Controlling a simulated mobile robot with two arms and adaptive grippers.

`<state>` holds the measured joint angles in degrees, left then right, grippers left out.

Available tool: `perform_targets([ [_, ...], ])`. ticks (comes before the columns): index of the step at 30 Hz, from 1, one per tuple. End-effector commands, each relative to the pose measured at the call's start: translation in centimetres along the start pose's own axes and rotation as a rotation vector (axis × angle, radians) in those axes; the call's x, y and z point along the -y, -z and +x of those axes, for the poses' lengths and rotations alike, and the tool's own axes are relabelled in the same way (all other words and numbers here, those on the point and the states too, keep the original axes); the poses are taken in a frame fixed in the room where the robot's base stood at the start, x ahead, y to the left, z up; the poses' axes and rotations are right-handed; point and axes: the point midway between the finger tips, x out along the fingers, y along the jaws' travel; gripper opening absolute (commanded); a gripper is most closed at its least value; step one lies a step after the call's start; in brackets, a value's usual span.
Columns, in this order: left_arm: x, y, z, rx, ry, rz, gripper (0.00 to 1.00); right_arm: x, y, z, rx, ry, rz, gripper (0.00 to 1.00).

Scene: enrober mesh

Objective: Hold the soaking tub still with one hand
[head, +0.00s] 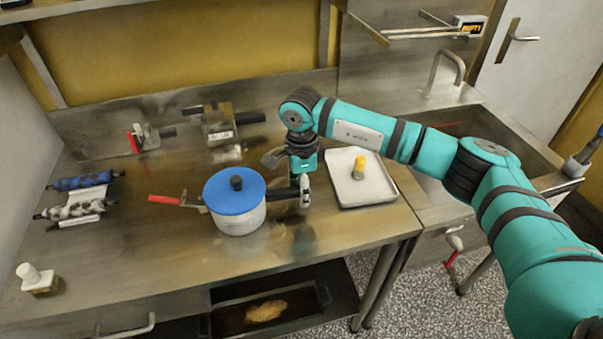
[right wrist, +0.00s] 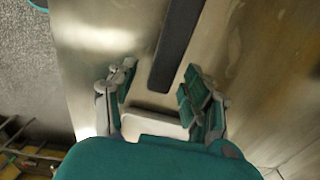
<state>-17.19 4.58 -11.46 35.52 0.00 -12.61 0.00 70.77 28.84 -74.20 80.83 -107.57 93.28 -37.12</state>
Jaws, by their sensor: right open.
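A round white tub with a blue lid (head: 235,195) and a dark knob stands upright on the steel bench; I take it for the soaking tub. A dark handle (head: 283,194) sticks out from its right side. My right gripper (head: 304,190) points down at the handle's outer end. In the right wrist view the right gripper (right wrist: 156,82) is open, with the handle (right wrist: 177,45) reaching in between its fingers; neither finger visibly touches it. My left gripper is not in view.
A white tray (head: 378,192) holding a yellow-topped item lies right of the gripper. A red-handled clamp (head: 165,199) is left of the tub. Blue and grey rollers (head: 80,195) lie far left, and a sink (head: 480,135) is at right. The bench front is mostly clear.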

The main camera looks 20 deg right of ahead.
Motion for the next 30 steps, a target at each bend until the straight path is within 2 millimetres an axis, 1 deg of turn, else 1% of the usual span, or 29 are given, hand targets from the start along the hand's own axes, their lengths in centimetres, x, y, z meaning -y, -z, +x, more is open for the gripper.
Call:
perform_targets([
  [1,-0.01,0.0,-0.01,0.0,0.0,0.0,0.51,-0.01,-0.01,0.46,0.0,0.0,0.0,0.5],
  [5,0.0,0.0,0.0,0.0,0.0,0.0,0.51,-0.03,-0.01,1.1,-0.001,0.0,0.0,0.5],
  [13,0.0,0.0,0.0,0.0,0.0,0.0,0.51,-0.01,-0.02,1.22,0.0,0.0,0.0,0.5],
  [14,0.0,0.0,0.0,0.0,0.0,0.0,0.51,-0.01,-0.01,1.21,0.0,0.0,0.0,0.47],
  [24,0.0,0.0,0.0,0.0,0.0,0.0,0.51,0.0,-0.01,1.18,0.0,0.0,0.0,0.03],
  [25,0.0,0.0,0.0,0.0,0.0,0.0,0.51,0.0,-0.01,1.18,0.0,0.0,0.0,0.0],
  [30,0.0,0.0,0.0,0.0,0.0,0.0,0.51,0.0,-0.01,1.17,0.0,0.0,0.0,0.0],
])
